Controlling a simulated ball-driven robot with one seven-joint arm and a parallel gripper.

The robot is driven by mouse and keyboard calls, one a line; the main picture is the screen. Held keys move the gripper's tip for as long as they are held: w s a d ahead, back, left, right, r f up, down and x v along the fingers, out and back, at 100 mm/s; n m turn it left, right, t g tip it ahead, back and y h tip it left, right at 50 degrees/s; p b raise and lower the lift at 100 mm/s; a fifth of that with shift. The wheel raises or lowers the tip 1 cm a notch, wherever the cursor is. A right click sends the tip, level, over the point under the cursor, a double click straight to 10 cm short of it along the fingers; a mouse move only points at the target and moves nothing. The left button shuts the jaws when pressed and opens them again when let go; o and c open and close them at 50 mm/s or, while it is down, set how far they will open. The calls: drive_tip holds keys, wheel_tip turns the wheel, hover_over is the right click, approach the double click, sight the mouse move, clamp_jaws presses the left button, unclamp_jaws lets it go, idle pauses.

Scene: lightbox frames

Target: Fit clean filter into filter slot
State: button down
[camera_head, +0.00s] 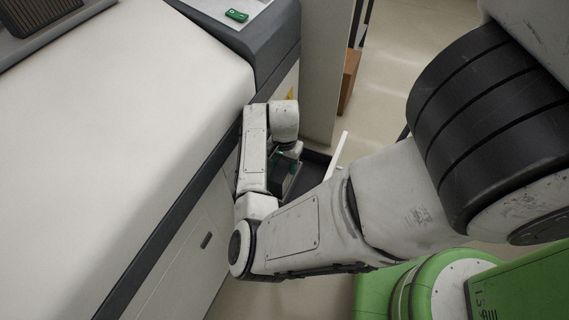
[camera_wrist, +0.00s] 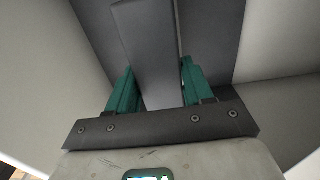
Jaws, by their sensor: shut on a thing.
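My gripper (camera_wrist: 157,68) has green fingers, one on each side of a flat grey slab, and is shut on it. I take this slab to be the clean filter (camera_wrist: 148,30); it runs forward from the fingers into a dark grey recess (camera_wrist: 205,40). The recess may be the filter slot; how deep the slab sits in it I cannot tell. In the head view my gripper (camera_head: 289,153) is small and partly hidden by my arm, low at the side of the big white machine (camera_head: 120,120). The filter cannot be made out clearly there.
A thin white panel (camera_head: 343,150) stands out beside my gripper, near a dark opening. A brown box (camera_head: 350,78) stands on the floor behind. A small green item (camera_head: 236,15) lies on the machine's top. Pale walls close in on both sides in the wrist view.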

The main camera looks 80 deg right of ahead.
drive_tip(key=shift+c, duration=2.2)
unclamp_jaws()
drive_tip(key=shift+f, duration=0.1)
